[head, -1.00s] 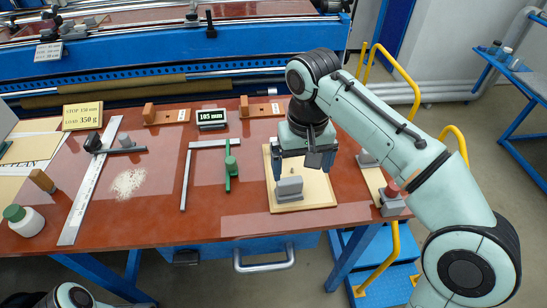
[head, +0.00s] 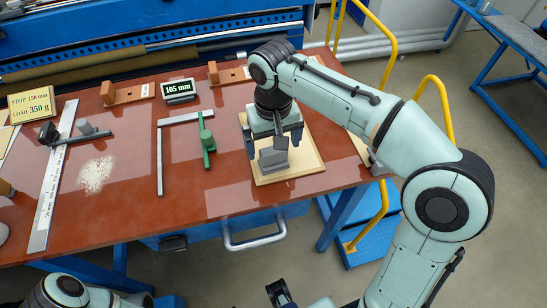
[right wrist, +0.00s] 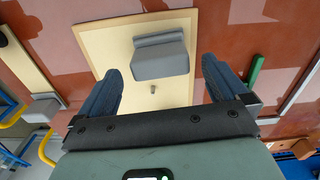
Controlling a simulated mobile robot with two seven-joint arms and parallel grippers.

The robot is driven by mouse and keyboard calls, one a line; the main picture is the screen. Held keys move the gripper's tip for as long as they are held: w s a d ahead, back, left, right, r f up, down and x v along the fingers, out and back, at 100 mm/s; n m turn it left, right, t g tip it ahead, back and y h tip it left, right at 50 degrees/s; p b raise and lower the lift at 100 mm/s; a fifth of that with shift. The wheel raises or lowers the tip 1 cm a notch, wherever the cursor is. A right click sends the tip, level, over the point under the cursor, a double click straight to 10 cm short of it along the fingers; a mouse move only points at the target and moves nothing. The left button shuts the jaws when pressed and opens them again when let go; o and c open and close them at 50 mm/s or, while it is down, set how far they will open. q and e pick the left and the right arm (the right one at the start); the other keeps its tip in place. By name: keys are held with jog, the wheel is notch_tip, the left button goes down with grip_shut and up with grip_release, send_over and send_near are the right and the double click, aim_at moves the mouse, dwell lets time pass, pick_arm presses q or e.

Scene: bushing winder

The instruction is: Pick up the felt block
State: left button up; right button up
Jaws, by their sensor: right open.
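The grey block, which I take to be the felt block (head: 273,159), sits on a pale wooden board (head: 305,160) on the red-brown table. My right gripper (head: 274,143) is open and points down over the board, close to the block. In the right wrist view the block (right wrist: 160,58) shows between and slightly beyond the two open fingers, apart from both. A raised grey plate stands along one side of it. A dark part of mine shows at the bottom edge of the head view; I cannot tell whether it is my left gripper.
A long steel rule (head: 52,190), a pale pile of grains (head: 96,174) and a small display (head: 179,90) are further left. Yellow rails (head: 383,60) stand to the right. The table front is clear.

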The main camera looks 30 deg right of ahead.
aim_at(274, 155)
jog(key=f, duration=0.4)
jog(key=shift+s+a+f+b, duration=0.15)
jog(key=shift+s+b, duration=0.1)
jog(key=shift+b, duration=0.15)
jog(key=c, duration=1.1)
pick_arm(q)
jog(key=shift+s+f, duration=0.15)
jog(key=shift+f, duration=0.4)
pick_arm(e)
jog(key=shift+c, duration=0.2)
pick_arm(q)
notch_tip(274, 155, up, 7)
jog(key=w+p, duration=0.3)
jog(key=p, duration=0.3)
pick_arm(e)
notch_tip(274, 155, up, 20)
pick_arm(q)
jog(key=shift+s, duration=0.1)
